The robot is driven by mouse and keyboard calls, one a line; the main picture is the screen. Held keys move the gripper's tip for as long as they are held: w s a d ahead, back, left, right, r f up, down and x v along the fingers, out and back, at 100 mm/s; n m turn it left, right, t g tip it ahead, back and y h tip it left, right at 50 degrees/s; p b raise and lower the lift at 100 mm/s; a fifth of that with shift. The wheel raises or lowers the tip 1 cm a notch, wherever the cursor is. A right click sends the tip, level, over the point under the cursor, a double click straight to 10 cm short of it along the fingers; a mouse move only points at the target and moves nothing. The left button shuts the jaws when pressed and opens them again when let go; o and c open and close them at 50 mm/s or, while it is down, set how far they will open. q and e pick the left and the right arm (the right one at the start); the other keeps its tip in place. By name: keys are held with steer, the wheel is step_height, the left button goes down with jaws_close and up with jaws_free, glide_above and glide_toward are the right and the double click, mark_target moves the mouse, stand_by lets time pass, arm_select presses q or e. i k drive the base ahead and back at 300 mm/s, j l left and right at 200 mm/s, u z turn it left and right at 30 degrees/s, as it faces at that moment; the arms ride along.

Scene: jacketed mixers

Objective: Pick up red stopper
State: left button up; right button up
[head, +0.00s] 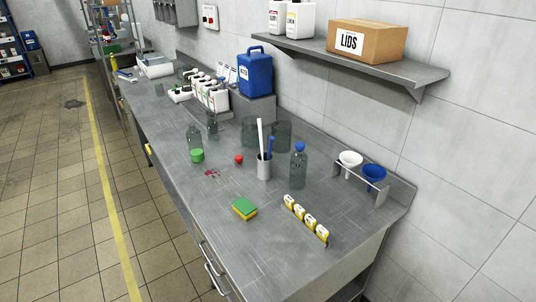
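The red stopper (239,159) is a small round cap on the grey metal workbench (190,228). It sits left of a light grey cup (264,170) that holds a white and a blue upright tool. A green stopper (197,155) is to its left, close to a clear glass bottle (194,136). A small red stain (212,173) marks the bench in front of the red stopper. Neither of my grippers shows in the head view.
A clear bottle with a blue stopper (299,166) stands right of the cup. Dark glass beakers (281,136) stand behind. A green-yellow sponge (244,208) and a row of yellow-labelled items (306,220) lie nearer. The bench's front-left area is mostly clear. A wall shelf (350,62) overhangs the back.

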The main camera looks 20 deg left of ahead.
mark_target(239, 159)
steer(key=i+j+z, duration=0.15)
steer(key=j+z, duration=0.2)
steer(key=j, duration=0.9)
steer(key=j+z, duration=0.35)
steer(key=j, duration=0.9)
